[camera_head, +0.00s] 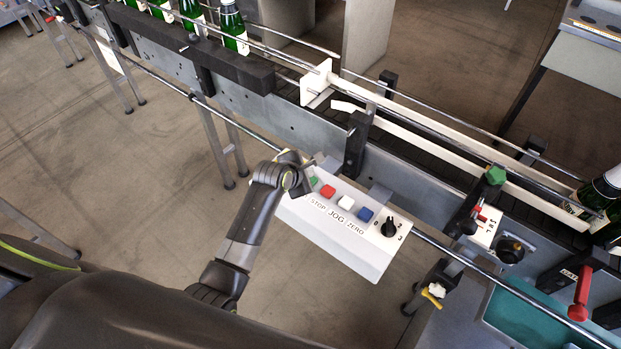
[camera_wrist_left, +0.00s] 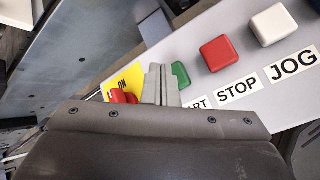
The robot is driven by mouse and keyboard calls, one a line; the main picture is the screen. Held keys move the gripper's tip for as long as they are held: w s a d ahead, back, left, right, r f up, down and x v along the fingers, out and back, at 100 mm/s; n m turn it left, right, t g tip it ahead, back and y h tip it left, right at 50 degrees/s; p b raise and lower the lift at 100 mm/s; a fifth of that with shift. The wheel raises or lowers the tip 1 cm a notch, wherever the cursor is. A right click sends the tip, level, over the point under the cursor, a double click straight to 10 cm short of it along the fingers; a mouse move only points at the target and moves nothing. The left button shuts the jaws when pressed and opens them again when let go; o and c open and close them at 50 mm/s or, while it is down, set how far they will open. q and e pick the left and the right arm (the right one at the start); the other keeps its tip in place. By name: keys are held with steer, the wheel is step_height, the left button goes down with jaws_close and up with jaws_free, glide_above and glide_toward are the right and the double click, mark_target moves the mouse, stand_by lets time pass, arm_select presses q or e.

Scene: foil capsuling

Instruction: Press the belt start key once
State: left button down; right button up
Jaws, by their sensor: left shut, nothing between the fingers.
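The white control box (camera_head: 335,237) carries a row of keys. The green key (camera_head: 314,181), beside a partly hidden label ending in "ART" in the wrist view, is the start key. It shows in the left wrist view (camera_wrist_left: 181,74), partly behind my fingers. My left gripper (camera_head: 306,168) is shut and empty at the left end of the box, right beside the green key. Its fingers also show in the left wrist view (camera_wrist_left: 161,84). I cannot tell whether the fingertips touch the key. My right gripper is not in view.
A red STOP key (camera_head: 328,191), a white JOG key (camera_head: 346,203), a blue ZERO key (camera_head: 365,213) and a black knob (camera_head: 389,228) share the box. A yellow plate with a red switch (camera_wrist_left: 122,96) lies left of my fingers. Behind runs the conveyor with green bottles (camera_head: 232,27).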

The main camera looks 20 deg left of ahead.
arm_select(q)
steer(key=shift+f, duration=0.15)
steer(key=shift+f, duration=0.25)
